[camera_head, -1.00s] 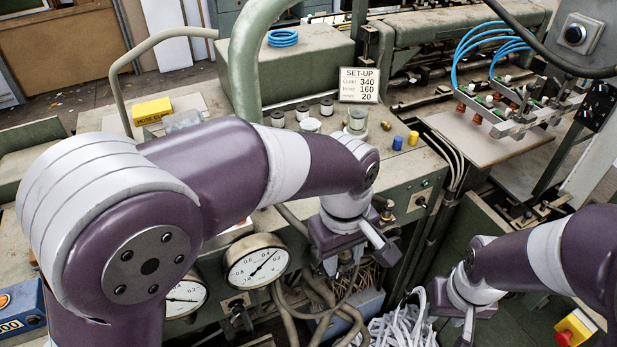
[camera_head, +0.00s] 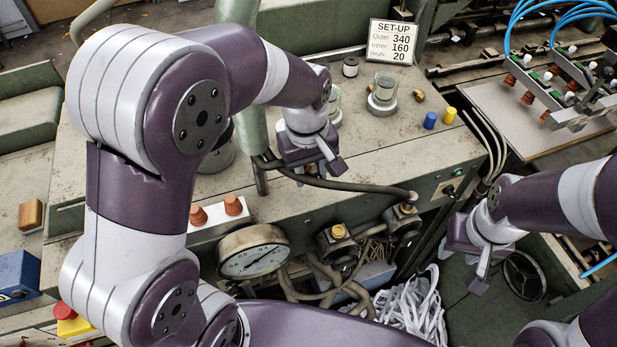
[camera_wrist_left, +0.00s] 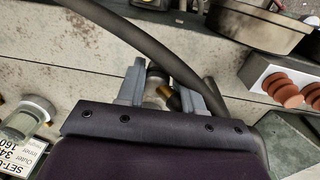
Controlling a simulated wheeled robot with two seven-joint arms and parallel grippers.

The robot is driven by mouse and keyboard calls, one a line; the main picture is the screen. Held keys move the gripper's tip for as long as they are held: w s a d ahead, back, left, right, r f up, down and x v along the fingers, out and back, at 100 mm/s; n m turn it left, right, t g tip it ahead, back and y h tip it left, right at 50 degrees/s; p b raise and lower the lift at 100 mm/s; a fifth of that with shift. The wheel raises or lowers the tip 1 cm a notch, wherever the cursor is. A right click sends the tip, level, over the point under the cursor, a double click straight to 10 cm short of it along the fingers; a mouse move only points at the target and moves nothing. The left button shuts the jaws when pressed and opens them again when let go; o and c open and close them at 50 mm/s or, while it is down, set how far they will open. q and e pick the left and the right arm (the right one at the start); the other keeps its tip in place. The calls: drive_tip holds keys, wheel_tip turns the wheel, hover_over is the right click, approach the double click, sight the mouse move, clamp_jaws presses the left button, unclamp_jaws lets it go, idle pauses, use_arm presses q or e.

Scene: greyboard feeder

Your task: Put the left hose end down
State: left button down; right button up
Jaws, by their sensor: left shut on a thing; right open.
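My left gripper (camera_head: 318,172) is over the front part of the bench top, shut on the end of a dark hose (camera_head: 365,187). In the left wrist view the hose (camera_wrist_left: 150,42) passes across the jaws (camera_wrist_left: 168,92), with a brass-coloured piece (camera_wrist_left: 173,101) between the fingers. The exact grip is partly hidden by the gripper body. My right gripper (camera_head: 480,270) is open and empty, right of the bench front.
A pressure gauge (camera_head: 254,252) and a second brass-capped fitting (camera_head: 337,242) are on the bench front. Orange suction cups (camera_head: 216,210) sit left of the gripper. Paper strips (camera_head: 410,305) lie below.

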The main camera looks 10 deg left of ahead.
sight(309, 191)
use_arm(q)
drive_tip(key=f+p, duration=0.1)
drive_tip(key=f, duration=0.1)
drive_tip(key=w+f, duration=0.1)
drive_tip(key=shift+w+a+f+p, duration=0.15)
drive_tip(key=shift+w+f+p, duration=0.05)
drive_tip(key=shift+f+p, duration=0.2)
drive_tip(key=shift+s+f, duration=0.15)
drive_tip(key=shift+f, duration=0.2)
drive_tip(key=shift+s, duration=0.3)
use_arm(e)
drive_tip(key=shift+w+r, duration=0.15)
drive_tip(key=shift+r, duration=0.6)
use_arm(q)
drive_tip(key=c, duration=0.7)
unclamp_jaws()
drive_tip(key=shift+w+f, duration=0.2)
drive_tip(key=shift+w, duration=0.1)
use_arm(e)
drive_tip(key=shift+w+f, duration=0.1)
drive_tip(key=shift+w, duration=0.15)
use_arm(q)
drive_tip(key=shift+s+r, duration=0.1)
drive_tip(key=shift+s, duration=0.05)
use_arm(e)
drive_tip(key=shift+s, duration=0.1)
